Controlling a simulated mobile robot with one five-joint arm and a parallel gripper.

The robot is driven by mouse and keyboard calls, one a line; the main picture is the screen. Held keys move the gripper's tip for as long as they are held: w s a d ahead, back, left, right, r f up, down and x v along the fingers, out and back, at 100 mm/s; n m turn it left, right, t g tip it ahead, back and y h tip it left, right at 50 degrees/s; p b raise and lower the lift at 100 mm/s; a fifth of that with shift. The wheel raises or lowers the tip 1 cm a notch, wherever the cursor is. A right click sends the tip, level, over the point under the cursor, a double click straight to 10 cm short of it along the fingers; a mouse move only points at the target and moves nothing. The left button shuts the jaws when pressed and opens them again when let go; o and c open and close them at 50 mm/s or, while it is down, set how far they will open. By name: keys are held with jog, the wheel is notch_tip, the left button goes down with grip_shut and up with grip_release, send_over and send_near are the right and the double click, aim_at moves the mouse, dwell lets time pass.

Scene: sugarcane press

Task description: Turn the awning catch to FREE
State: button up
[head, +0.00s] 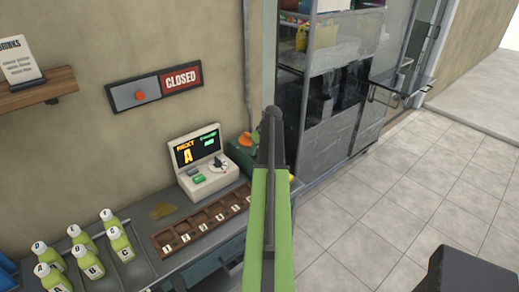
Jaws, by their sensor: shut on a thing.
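No awning catch that I can make out shows in the head view, and no FREE label is readable. My green arm (267,215) rises through the middle of the picture to a dark joint at its top. My gripper is not visible beyond that joint, so what it holds cannot be seen. The arm covers part of the wall edge and counter behind it.
A control console (203,165) with a lit screen stands on the counter, beside a compartment tray (160,243). Several labelled green bottles (121,243) stand at left. A CLOSED sign (181,78) is on the wall.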

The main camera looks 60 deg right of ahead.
jog(key=shift+s+n+y, duration=0.2)
jog(key=shift+n+y, duration=0.1)
jog(key=shift+n, duration=0.4)
jog(key=o, duration=1.4)
jog(key=shift+r, duration=0.1)
jog(key=shift+c, duration=0.2)
jog(key=shift+r+p, duration=0.5)
jog(key=shift+p, duration=0.05)
jog(key=p+v, duration=1.5)
jog(key=v, duration=0.1)
jog(key=shift+s+a, duration=0.2)
jog(key=shift+s, duration=0.15)
